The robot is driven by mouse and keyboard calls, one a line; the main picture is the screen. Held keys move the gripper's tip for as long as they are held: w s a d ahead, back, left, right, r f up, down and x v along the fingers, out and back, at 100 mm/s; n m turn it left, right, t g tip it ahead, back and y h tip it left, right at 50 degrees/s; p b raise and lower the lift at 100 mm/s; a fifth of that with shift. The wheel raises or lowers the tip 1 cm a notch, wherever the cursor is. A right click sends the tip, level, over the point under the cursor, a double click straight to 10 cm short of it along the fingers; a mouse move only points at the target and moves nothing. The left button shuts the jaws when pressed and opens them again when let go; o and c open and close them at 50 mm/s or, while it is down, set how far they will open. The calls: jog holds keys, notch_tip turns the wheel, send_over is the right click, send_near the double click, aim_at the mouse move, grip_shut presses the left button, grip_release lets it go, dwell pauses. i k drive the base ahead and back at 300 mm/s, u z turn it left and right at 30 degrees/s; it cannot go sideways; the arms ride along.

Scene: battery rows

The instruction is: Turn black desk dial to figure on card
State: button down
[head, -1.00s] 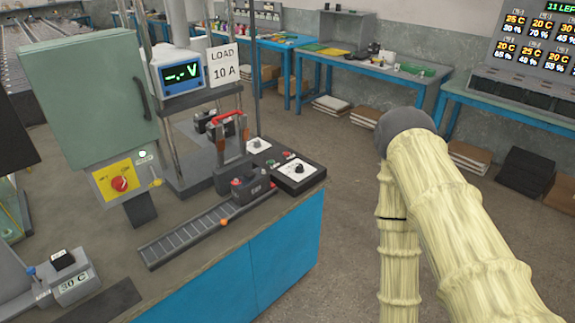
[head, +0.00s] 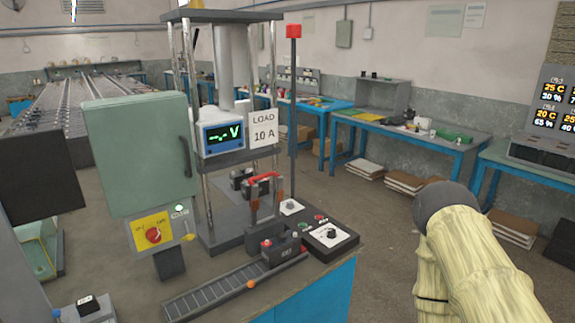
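The card (head: 263,130) is white, reads "LOAD 10 A", and hangs on the test stand beside the meter. A small black dial (head: 332,234) sits on a white plate on a dark desk box, at the bench's right end. Its pointer setting and scale figures are too small to read. My arm, in a pale sleeve with a dark grey joint, is at the lower right, well apart from the dial. My gripper is out of view.
The meter (head: 222,136) shows "-.- V". A green cabinet (head: 140,155) and a red knob on a yellow plate (head: 153,235) stand to the left. A small battery (head: 281,248) sits on the roller track (head: 215,293). Open floor lies right of the bench.

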aim_at(332, 232)
jog(key=z, duration=1.8)
jog(key=i, duration=1)
jog(key=u, duration=1.8)
